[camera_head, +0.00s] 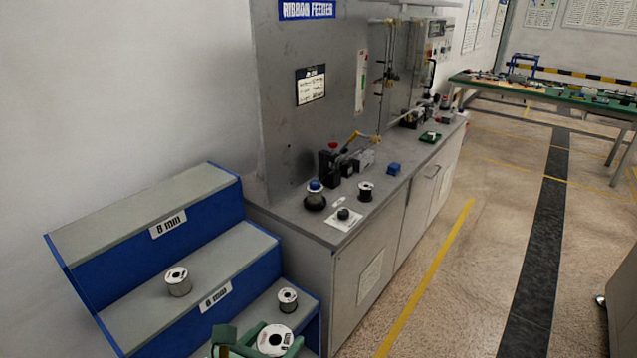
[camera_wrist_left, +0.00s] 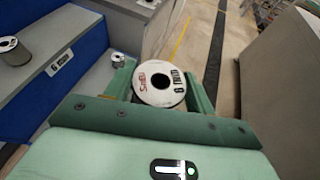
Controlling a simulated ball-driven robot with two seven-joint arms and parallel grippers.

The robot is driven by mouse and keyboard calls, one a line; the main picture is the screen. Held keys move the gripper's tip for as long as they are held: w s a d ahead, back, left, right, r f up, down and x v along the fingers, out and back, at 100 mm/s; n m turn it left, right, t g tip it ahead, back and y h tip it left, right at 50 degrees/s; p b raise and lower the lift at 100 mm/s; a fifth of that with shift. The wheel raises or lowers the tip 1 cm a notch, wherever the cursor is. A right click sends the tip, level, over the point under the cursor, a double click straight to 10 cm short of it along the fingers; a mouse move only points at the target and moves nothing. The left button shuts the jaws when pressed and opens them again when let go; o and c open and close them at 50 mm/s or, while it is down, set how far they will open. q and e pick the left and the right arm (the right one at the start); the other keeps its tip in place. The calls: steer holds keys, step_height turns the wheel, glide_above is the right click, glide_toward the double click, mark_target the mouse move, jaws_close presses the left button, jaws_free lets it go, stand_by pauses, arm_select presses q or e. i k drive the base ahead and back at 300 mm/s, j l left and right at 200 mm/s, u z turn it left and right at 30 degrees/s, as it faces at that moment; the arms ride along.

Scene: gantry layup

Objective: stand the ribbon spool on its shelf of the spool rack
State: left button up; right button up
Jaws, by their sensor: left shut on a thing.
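My left gripper (camera_head: 260,340) is at the bottom of the head view, its green fingers shut on a ribbon spool (camera_head: 275,339). In the left wrist view the held spool (camera_wrist_left: 158,77) sits between the fingers, its round white flange facing the camera, with red and black print and a dark centre hole. The stepped blue and grey spool rack (camera_head: 105,228) is at the left; the held spool appears in front of its lower part. One spool (camera_head: 178,281) stands on the middle shelf and a smaller one (camera_head: 288,300) on the lowest visible shelf. My right gripper is out of view.
The top shelf (camera_head: 150,208) is bare. A grey ribbon feeder bench (camera_head: 375,215) adjoins the rack, with a spool (camera_head: 366,191), a blue-topped knob and small fixtures on it. The floor to the right is open, with a yellow line. A green-topped table (camera_head: 560,92) stands far back.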

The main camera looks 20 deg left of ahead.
mark_target(106, 229)
steer(key=k+j, duration=0.15)
steer(key=j, duration=0.2)
steer(key=k+j, duration=0.15)
steer(key=j, duration=0.2)
steer(key=k+j+u, duration=0.1)
steer(key=j, duration=0.25)
steer(key=k+j, duration=0.25)
steer(key=j, duration=0.1)
